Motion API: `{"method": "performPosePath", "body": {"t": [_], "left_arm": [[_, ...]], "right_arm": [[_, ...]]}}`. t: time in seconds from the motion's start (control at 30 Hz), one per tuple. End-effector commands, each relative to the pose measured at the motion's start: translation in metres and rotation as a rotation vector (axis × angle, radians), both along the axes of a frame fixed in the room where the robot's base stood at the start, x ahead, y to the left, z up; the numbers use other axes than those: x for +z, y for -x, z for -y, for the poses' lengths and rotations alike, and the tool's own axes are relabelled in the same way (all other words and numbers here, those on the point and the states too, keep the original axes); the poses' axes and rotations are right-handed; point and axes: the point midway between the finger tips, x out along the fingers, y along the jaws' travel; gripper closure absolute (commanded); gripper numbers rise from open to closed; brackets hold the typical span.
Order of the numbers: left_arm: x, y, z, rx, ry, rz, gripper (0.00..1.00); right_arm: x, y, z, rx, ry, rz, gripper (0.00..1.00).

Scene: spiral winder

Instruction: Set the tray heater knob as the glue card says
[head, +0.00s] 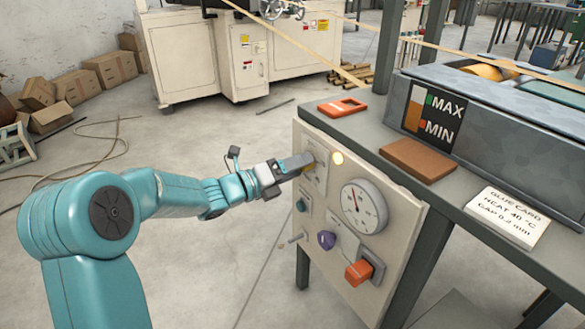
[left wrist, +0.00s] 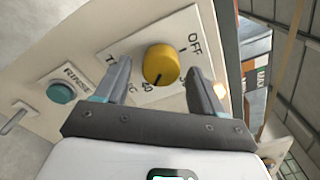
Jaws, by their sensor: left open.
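The yellow tray heater knob (left wrist: 161,63) sits on a white label plate between my left gripper's two open fingers, which stand apart from its sides. A dark line on the knob points down, near a number that seems to read 40; OFF is printed at the upper right. In the head view my left gripper (head: 301,164) is at the upper left of the control panel (head: 330,229) and mostly covers the knob. The glue card (head: 507,216) lies on the bench at the right and reads HEAT 40 °C, GAP 0.2 mm. My right gripper is not in view.
A teal RINSE button (left wrist: 61,92) is near the left finger. A brown block (head: 417,160) lies on the bench.

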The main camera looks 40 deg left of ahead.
Motion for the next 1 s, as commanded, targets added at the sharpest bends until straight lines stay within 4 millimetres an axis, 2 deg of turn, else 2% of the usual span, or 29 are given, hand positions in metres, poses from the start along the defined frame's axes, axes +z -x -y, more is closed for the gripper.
{"method": "performPosePath", "body": {"t": [0.17,0.27,0.5,0.7,0.83,1.0], "left_arm": [[0.002,0.013,-0.006,0.003,0.001,-0.001,0.31],[0.003,0.032,-0.015,0.006,0.001,-0.002,0.31],[0.003,0.092,-0.040,0.007,0.000,-0.003,0.31],[0.002,0.131,-0.055,0.005,0.001,-0.003,0.31],[0.001,0.145,-0.061,0.003,0.000,-0.001,0.31],[0.000,0.151,-0.062,-0.001,-0.001,0.000,0.31]], "right_arm": [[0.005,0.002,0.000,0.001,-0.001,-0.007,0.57],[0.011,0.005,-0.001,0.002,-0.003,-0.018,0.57],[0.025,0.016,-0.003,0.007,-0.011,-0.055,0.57],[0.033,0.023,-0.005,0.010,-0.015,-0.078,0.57],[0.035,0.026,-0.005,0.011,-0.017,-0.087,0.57],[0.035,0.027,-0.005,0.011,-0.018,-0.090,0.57]]}}
